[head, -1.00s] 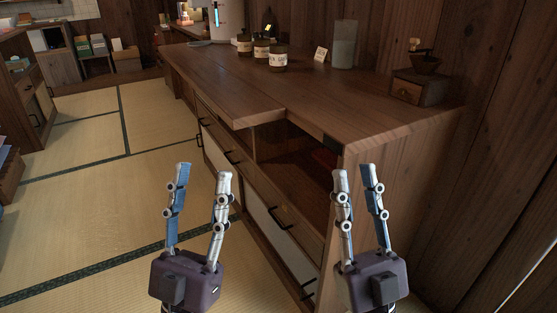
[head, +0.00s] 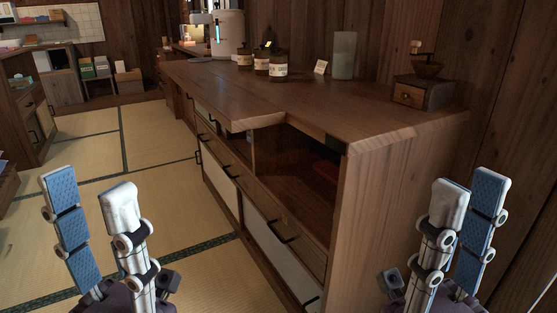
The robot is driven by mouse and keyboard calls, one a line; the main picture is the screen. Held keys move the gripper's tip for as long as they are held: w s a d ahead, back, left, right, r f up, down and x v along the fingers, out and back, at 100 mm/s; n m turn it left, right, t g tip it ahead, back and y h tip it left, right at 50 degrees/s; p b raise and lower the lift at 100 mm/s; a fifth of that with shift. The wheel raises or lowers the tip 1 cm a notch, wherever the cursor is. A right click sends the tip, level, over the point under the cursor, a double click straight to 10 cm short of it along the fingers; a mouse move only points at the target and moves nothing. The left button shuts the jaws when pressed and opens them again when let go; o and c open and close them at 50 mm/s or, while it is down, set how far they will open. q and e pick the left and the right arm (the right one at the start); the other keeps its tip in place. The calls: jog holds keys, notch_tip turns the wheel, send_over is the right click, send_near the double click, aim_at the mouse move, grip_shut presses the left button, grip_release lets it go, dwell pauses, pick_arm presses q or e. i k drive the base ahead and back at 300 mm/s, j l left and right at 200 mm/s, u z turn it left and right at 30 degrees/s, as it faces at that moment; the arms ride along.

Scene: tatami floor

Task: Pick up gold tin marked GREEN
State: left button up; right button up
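Several small dark tins with pale labels stand together on the far part of the wooden counter. I see a left tin (head: 244,60), a middle tin (head: 262,64) and a front right tin (head: 279,68). Their labels are too small to read, so I cannot tell which is marked GREEN. My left gripper (head: 88,187) is open and empty over the floor at the lower left. My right gripper (head: 470,190) is open and empty in front of the counter's near end at the right. Both are far from the tins.
The wooden counter (head: 310,95) has a step in its front edge and an open shelf bay below. Tatami floor at left is clear.

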aim_at(277, 66)
jog(key=z, duration=0.4)
jog(key=i+j+z, duration=0.3)
jog(key=j, duration=0.2)
jog(key=j+z, duration=0.3)
jog(key=j, duration=0.2)
jog(key=j+z, duration=0.35)
jog(key=j, duration=0.2)
jog(key=i+j, duration=0.1)
jog(key=j, duration=1.35)
jog(key=i+j+z, duration=0.15)
jog(key=j, duration=1.25)
jog(key=k, duration=0.05)
